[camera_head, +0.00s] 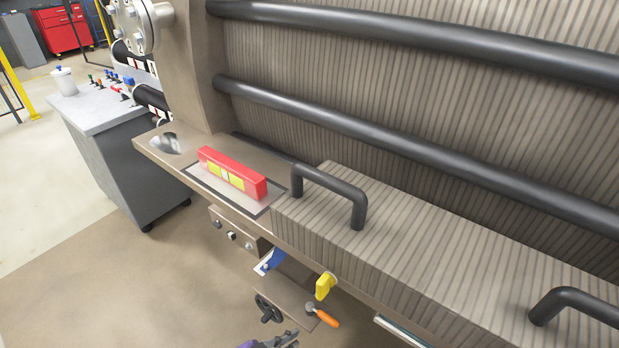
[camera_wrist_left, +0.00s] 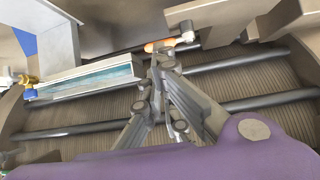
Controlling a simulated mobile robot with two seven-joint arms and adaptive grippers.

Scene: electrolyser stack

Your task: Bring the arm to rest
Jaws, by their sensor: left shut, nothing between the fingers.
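In the head view only a small purple and grey part of my left arm shows at the bottom edge. An orange-handled lever (camera_head: 322,316) is just right of it there. The orange handle (camera_wrist_left: 160,46) also appears near the fingertips in the wrist view; whether they touch it I cannot tell. My right gripper is in neither view.
The ribbed stack with dark bars (camera_head: 400,140) fills the right. A red spirit level (camera_head: 232,173) lies on a plate on the ledge. Below are a yellow valve handle (camera_head: 325,286) and a black handwheel (camera_head: 268,308). A grey cart (camera_head: 125,160) stands left. Floor left is clear.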

